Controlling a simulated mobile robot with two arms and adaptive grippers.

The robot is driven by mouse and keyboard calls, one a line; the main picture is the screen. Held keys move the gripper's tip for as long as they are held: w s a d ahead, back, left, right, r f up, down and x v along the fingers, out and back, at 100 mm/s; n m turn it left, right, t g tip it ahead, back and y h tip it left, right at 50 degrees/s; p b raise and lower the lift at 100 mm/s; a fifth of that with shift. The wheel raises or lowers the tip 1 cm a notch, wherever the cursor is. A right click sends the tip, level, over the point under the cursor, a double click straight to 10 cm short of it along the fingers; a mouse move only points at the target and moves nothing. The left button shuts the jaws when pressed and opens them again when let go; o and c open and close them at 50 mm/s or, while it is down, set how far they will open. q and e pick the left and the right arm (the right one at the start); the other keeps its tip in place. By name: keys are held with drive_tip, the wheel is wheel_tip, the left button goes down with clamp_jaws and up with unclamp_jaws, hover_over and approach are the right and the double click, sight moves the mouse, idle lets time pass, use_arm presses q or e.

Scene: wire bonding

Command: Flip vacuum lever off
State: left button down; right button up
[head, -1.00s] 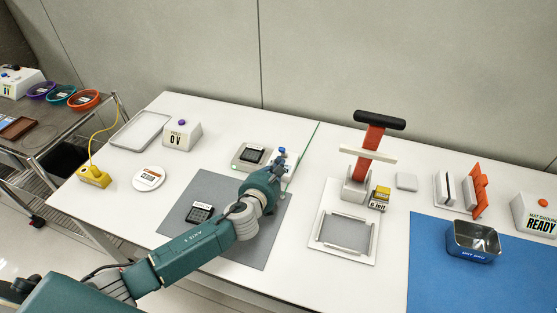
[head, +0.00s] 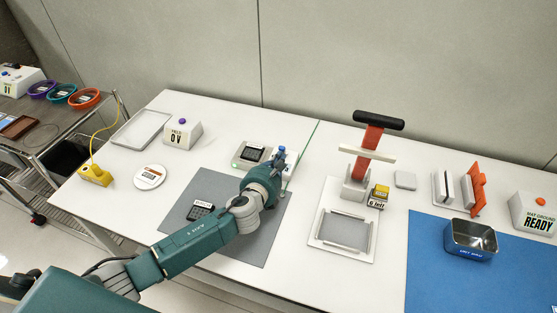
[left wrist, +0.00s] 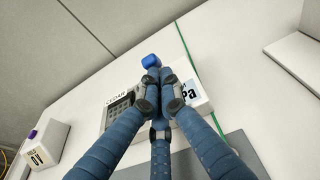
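The vacuum station (head: 240,163) is a pale box at the middle back of the table with a dark tiled part on top. Its lever has a blue knob (head: 282,149), which shows larger in the left wrist view (left wrist: 151,60). My left gripper (head: 279,160) is at the station's right side. In the left wrist view its blue-grey fingers (left wrist: 156,76) are drawn together, with the tips just short of the knob. I cannot tell if they touch it. The fingers hide the lever's stem and part of a display ending in "Pa" (left wrist: 187,92). My right gripper is not in view.
A grey mat (head: 245,235) with a small dark tile (head: 201,211) lies under my left arm. A "0 V" box (head: 183,135) and a tray (head: 141,129) stand left. The table between station and press is clear.

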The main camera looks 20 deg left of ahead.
sight(283, 147)
use_arm(q)
drive_tip(key=shift+w+r, duration=0.1)
drive_tip(key=shift+r, duration=0.05)
drive_tip(key=shift+w+r+p, duration=0.35)
drive_tip(key=shift+r+p, duration=0.3)
drive_tip(key=shift+p, duration=0.35)
drive_tip(key=shift+w+r+p, duration=0.6)
drive_tip(key=shift+w+p, duration=0.1)
drive_tip(key=shift+p, duration=0.2)
drive_tip(key=shift+w+d+r+p, duration=0.1)
drive_tip(key=shift+w+r+p, duration=0.15)
drive_tip(key=shift+w, duration=0.15)
drive_tip(key=shift+w+r+p, duration=0.1)
drive_tip(key=shift+w+p, duration=0.1)
drive_tip(key=shift+w, duration=0.2)
drive_tip(key=shift+w+r, duration=0.1)
drive_tip(key=shift+w, duration=0.8)
drive_tip(key=shift+s+p, duration=0.1)
drive_tip(key=shift+p, duration=0.2)
